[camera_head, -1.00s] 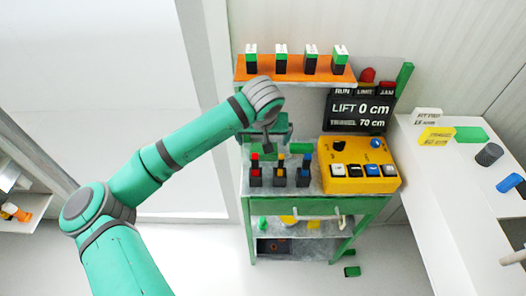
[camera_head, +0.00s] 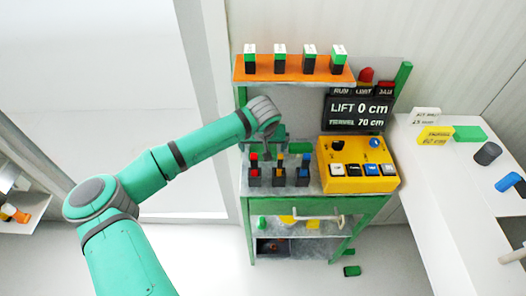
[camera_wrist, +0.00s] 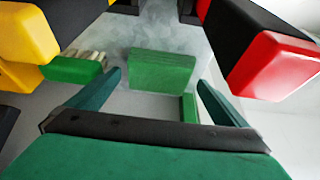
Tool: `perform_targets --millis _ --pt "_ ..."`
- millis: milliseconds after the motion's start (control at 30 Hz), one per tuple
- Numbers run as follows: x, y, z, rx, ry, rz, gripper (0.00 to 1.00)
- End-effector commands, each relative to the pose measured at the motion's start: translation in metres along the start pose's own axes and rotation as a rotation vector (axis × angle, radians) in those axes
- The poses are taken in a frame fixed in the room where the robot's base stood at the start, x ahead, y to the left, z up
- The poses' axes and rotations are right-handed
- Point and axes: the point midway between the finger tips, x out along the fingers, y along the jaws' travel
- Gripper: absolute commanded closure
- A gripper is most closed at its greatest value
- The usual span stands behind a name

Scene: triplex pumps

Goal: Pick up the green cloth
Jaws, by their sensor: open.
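A flat green rectangle with faint stripes, likely the green cloth (camera_wrist: 162,72), lies on a grey metal surface in the wrist view. My gripper (camera_wrist: 160,88) is open, with one teal finger on each side of the near end of this view and the green piece ahead between them. Nothing is held. In the head view my gripper (camera_head: 269,142) is over the cart's worktop, behind the row of levers; its fingertips are hard to make out. A green patch (camera_head: 300,146) shows behind the levers there, partly hidden.
Levers with red (camera_head: 253,158), yellow and blue tops stand close in front of my gripper. A yellow control box (camera_head: 358,168) is at the right. An orange shelf (camera_head: 290,72) with several green-and-white blocks is above. A white table (camera_head: 440,190) stands right.

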Motion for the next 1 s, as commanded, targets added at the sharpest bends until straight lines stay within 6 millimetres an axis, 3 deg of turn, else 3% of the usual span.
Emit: perform_targets --millis 67,233,267,667,933,1000 --pt "0.000 0.000 0.000 0.000 0.000 0.000 0.04" --pt "0.000 0.000 0.000 0.000 0.000 0.000 0.45" --pt "0.000 0.000 0.000 0.000 0.000 0.000 0.46" --pt "-0.005 0.001 -0.002 -0.001 0.001 0.002 0.46" --pt "-0.032 0.001 -0.013 -0.001 0.002 0.003 0.46" --pt "-0.035 -0.010 -0.009 -0.005 -0.001 0.001 0.46"
